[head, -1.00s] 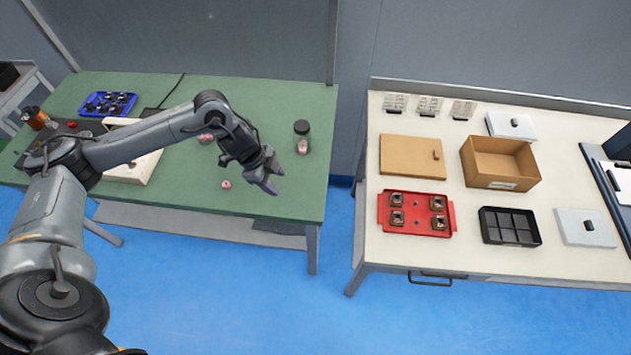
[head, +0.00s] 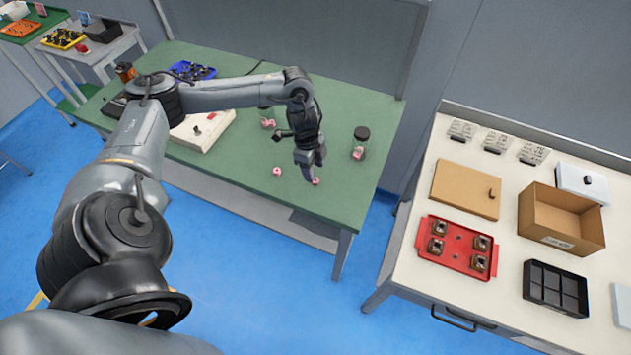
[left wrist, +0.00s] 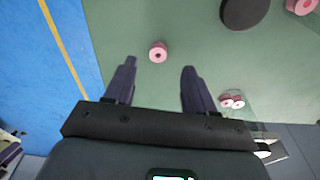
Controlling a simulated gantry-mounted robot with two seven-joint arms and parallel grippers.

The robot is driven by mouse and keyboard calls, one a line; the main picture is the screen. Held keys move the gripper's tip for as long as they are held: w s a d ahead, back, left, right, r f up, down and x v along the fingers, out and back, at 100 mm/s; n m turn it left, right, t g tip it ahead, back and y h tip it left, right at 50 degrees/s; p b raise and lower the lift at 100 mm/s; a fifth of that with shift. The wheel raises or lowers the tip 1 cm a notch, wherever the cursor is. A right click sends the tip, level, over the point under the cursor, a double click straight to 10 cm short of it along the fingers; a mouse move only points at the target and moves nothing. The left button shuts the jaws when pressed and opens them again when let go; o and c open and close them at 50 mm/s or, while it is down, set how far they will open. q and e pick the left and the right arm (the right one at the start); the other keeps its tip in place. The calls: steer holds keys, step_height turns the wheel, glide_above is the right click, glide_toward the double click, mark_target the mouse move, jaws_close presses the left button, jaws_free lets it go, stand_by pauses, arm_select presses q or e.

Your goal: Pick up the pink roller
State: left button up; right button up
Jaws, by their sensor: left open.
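Two small pink spots show near the front of the green table in the head view: a pink roller (head: 277,171) in the open, and another pink piece (head: 316,181) right by my left fingertips. My left gripper (head: 313,172) points down over the table, open and empty. In the left wrist view, a pink roller (left wrist: 157,51) with a hole lies beyond and between the two open fingers (left wrist: 155,80). I cannot tell which of the two it is. My right gripper is not in view.
More pink pieces (head: 268,123) lie farther back. A black disc (left wrist: 243,12) shows in the wrist view. A white table (head: 400,262) with trays and boxes stands at right.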

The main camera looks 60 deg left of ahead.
arm_select(q)
steer(key=f, duration=0.4)
steer(key=shift+d+f+b, duration=0.15)
steer(key=shift+d+b, duration=0.15)
steer(key=shift+b, duration=0.1)
jaws_close()
